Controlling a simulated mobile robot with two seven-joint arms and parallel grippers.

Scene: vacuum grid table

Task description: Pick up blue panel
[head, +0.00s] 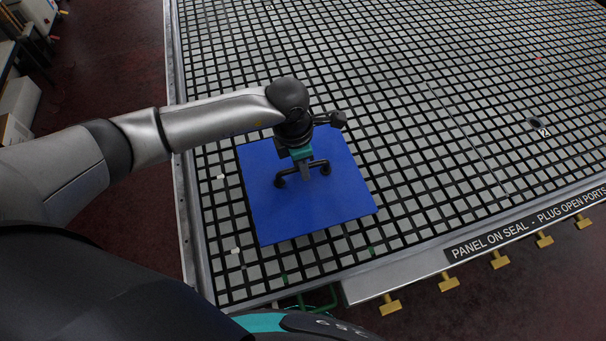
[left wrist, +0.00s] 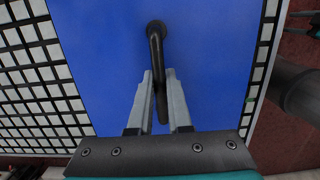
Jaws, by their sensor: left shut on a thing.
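The blue panel (head: 330,203) is a flat square plate with a black bar handle (head: 293,177) on its top. It lies over the near left corner of the grid table, and I cannot tell whether it touches the table. My left gripper (head: 306,172) is above the panel at the handle. In the left wrist view the two fingers (left wrist: 160,95) are closed on the black handle (left wrist: 156,45), with the blue panel (left wrist: 215,60) behind them. My right gripper is not in view.
The grid table (head: 450,110) is mostly clear to the right and back. A small dark round spot (head: 534,123) with a label "2" is at the right. Brass valve handles (head: 449,284) line the front edge below a sign strip (head: 525,222). Small white bits lie left of the panel.

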